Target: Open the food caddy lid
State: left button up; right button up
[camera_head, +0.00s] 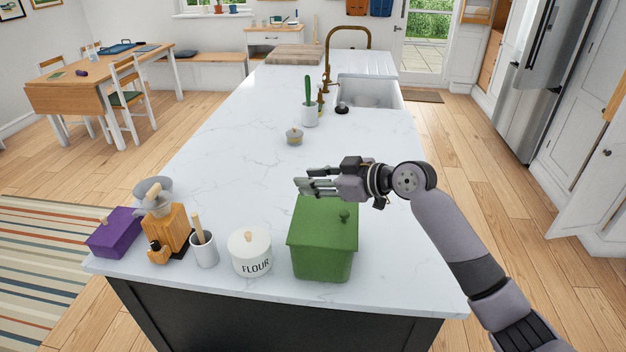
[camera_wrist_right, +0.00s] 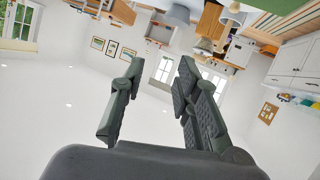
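The green food caddy (camera_head: 322,264) stands near the front edge of the white island counter. My right gripper (camera_head: 305,187) is above the caddy's far side, pointing left, and hides part of the lid's back edge. In the right wrist view, my right gripper's fingers (camera_wrist_right: 160,80) are apart with nothing between them. I cannot tell whether the gripper touches the lid. My left gripper is out of view.
A white flour jar (camera_head: 250,253) stands just left of the caddy, then a utensil cup (camera_head: 203,248), a wooden grinder (camera_head: 168,230) and a purple box (camera_head: 115,233). The counter right of the caddy is clear.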

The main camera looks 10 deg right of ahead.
jog(key=shift+o, duration=0.7)
jog(key=shift+s+a+r, duration=0.1)
jog(key=shift+s+a, duration=0.05)
jog(key=shift+s, duration=0.05)
jog(key=v, duration=1.2)
